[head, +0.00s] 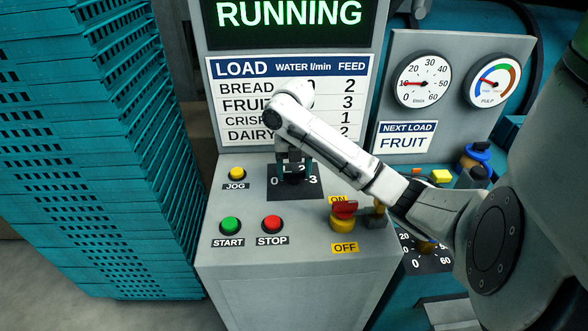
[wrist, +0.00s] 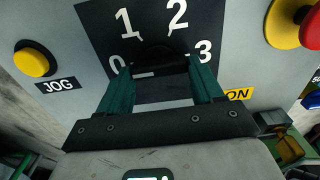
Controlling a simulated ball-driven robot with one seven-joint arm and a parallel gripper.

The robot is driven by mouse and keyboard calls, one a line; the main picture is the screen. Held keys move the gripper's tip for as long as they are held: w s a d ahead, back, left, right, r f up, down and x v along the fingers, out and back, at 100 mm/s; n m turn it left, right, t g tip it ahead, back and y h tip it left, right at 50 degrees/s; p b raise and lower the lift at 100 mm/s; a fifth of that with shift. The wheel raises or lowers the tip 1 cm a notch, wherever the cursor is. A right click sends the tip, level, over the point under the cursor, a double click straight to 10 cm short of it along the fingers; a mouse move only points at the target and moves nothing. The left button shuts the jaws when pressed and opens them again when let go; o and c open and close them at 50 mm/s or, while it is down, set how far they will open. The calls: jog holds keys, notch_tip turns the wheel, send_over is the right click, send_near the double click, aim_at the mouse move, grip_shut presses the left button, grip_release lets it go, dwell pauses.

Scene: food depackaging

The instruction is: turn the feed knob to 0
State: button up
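The feed knob (wrist: 158,57) is a dark shape on a black dial plate (wrist: 100,22) with white marks 0, 1, 2 and 3. My gripper (wrist: 161,68) reaches down over the dial. Its two teal fingers stand apart, one on each side of the knob. I cannot tell whether they touch it. The knob's pointer is not clear, so I cannot read its setting. In the head view my gripper (head: 293,165) covers most of the knob, and the dial plate (head: 296,192) shows around it.
The panel has a yellow JOG button (head: 236,174), a green START button (head: 230,225), a red STOP button (head: 272,224) and a red-and-yellow ON/OFF switch (head: 344,214). The screen (head: 290,16) reads RUNNING. The load chart (head: 240,105) stands behind. Teal crates (head: 95,150) are stacked at left.

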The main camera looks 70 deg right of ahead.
aim_at(294, 173)
jog(key=o, duration=0.5)
jog(key=shift+c, duration=0.2)
notch_tip(294, 173, up, 11)
jog(key=p, duration=0.1)
jog(key=shift+f, duration=0.1)
dwell(0.6)
